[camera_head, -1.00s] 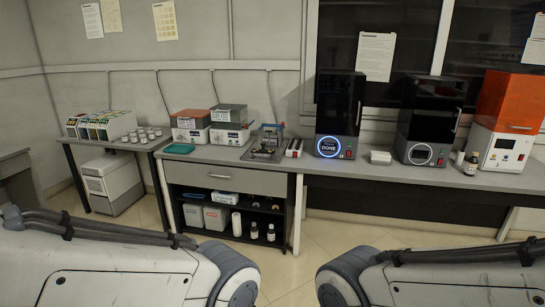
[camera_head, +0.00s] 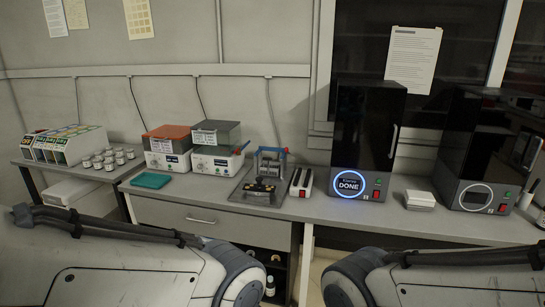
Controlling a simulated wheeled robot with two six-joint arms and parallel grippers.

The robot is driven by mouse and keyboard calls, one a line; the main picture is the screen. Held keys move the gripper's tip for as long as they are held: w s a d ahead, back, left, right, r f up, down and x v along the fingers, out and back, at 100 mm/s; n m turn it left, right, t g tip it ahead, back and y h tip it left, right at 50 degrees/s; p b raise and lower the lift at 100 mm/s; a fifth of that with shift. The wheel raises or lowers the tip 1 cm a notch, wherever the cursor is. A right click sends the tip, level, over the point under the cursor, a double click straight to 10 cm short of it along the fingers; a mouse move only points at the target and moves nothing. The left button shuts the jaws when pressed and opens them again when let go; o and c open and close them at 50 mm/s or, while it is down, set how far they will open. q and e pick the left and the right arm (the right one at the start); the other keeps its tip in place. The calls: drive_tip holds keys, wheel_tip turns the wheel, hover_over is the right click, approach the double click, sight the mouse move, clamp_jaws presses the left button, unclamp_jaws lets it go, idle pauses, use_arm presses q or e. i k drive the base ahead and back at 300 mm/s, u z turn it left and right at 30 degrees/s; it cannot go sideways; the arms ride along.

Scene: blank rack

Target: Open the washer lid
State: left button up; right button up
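No readable label marks the washer. Two small white machines with lids stand side by side on the bench: one with an orange lid (camera_head: 167,132) and one with a translucent grey lid (camera_head: 215,134). Both lids look shut. A tall black machine (camera_head: 369,138) with an upright door handle and a blue ring reading DONE stands right of the middle, its door shut. My two arms show at the bottom of the view, left and right, but both grippers are out of view.
A metal fixture (camera_head: 261,179), a teal tray (camera_head: 151,180) and a slotted holder (camera_head: 301,182) sit on the bench. Several small jars (camera_head: 108,158) stand on the left table. A white stack (camera_head: 420,199) and a second black machine (camera_head: 485,150) are at the right. The drawer (camera_head: 195,219) below is shut.

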sight(213, 125)
drive_tip(key=i, duration=1.8)
drive_tip(key=u, duration=2.5)
drive_tip(key=i, duration=2.1)
drive_tip(key=z, duration=2.8)
